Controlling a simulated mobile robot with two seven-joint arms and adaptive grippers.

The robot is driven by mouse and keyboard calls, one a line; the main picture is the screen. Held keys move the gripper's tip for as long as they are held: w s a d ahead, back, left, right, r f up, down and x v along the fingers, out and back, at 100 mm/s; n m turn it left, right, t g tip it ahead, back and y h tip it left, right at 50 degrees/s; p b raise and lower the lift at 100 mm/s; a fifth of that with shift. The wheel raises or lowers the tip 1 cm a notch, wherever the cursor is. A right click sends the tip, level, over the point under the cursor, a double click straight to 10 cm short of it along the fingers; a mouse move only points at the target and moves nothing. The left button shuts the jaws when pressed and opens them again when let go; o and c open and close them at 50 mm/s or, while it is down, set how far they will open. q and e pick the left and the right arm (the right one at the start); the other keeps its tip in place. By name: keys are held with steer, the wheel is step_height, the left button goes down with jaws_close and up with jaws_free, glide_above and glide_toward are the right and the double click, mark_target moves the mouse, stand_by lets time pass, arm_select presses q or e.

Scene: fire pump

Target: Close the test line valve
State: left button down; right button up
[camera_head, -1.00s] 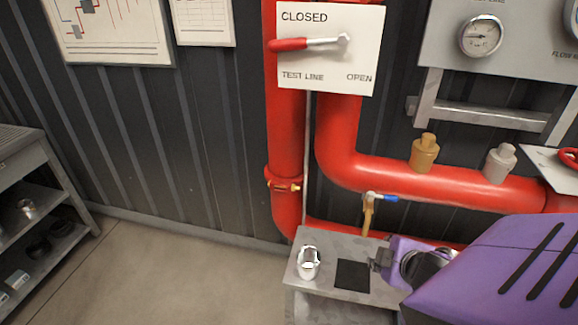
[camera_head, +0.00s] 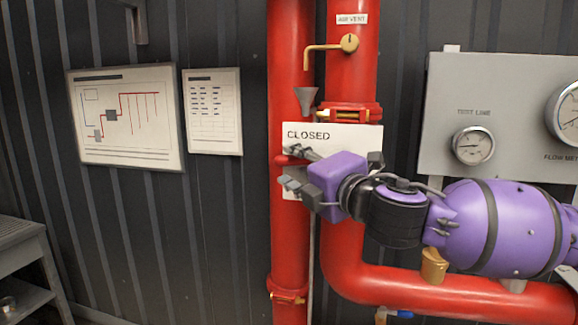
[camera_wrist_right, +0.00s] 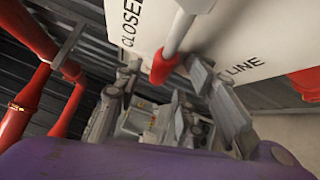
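The test line valve plate (camera_head: 362,138) is white, marked CLOSED at its top left, and mounted before the red pipes. It also shows in the wrist view (camera_wrist_right: 240,35). Its lever has a red grip (camera_head: 283,160) at the plate's left edge; my right gripper hides most of the lever. In the wrist view the red grip (camera_wrist_right: 162,68) and grey shaft (camera_wrist_right: 179,32) show. My right gripper (camera_head: 290,167) is open, its fingers (camera_wrist_right: 165,77) on either side of the red grip with gaps visible. My left gripper is not in view.
Red vertical pipes (camera_head: 290,235) stand behind the plate. A funnel (camera_head: 305,99) and the brass air vent handle (camera_head: 349,43) are above it. A grey gauge panel (camera_head: 440,115) is at the right. Wall charts (camera_head: 125,150) hang at the left.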

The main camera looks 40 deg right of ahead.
steer(key=shift+w+d+b, duration=0.1)
steer(key=shift+w+b, duration=0.2)
steer(key=shift+w, duration=1.15)
steer(key=shift+c, duration=0.3)
jaws_close()
